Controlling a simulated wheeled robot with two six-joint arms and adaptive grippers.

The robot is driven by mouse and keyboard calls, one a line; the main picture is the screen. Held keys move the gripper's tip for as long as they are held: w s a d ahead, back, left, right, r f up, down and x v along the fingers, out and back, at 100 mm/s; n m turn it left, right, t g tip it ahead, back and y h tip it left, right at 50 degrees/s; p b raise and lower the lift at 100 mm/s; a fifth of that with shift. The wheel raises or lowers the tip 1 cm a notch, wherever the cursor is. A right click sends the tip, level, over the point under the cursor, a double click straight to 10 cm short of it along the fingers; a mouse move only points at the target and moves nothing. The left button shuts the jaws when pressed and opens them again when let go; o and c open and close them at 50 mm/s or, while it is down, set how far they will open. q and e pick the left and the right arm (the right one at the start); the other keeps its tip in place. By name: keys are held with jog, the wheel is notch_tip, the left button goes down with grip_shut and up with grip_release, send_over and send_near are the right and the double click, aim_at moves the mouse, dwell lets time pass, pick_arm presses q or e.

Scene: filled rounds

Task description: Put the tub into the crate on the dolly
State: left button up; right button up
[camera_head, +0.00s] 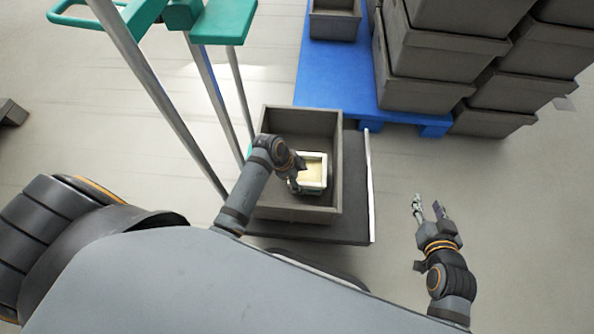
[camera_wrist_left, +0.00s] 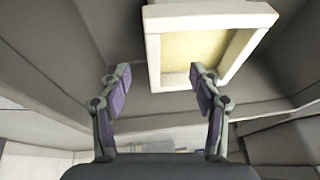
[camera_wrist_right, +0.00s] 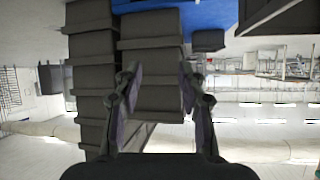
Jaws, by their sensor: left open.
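The tub (camera_head: 313,171) is a small cream-white box with a yellowish inside. It is within the grey crate (camera_head: 270,207), towards its right side; whether it rests on the crate floor is hard to tell. The crate stands on the dark dolly (camera_head: 355,200). My left gripper (camera_head: 294,176) is at the tub's left side, inside the crate. In the left wrist view its open fingers (camera_wrist_left: 160,80) are spread near the tub (camera_wrist_left: 153,50), with nothing clearly between them. My right gripper (camera_head: 430,205) is open and empty over the floor, right of the dolly.
A blue pallet (camera_head: 340,80) lies behind the dolly, with tall stacks of grey crates (camera_head: 430,55) on its right and a single crate (camera_head: 335,22) at the back. A green-handled metal frame (camera_head: 205,80) rises left of the crate. The floor at right is clear.

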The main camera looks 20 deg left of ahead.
pick_arm(q)
jog(key=p+v, duration=0.1)
jog(key=v, duration=0.3)
jog(key=shift+p, duration=0.3)
pick_arm(e)
jog(key=s+a+f+g, duration=0.1)
jog(key=s+f+g, duration=0.5)
jog(key=s+f, duration=0.4)
jog(key=shift+s+g+y, duration=0.3)
jog(key=shift+s+g, duration=0.1)
jog(key=shift+s, duration=0.55)
jog(key=shift+f, duration=0.1)
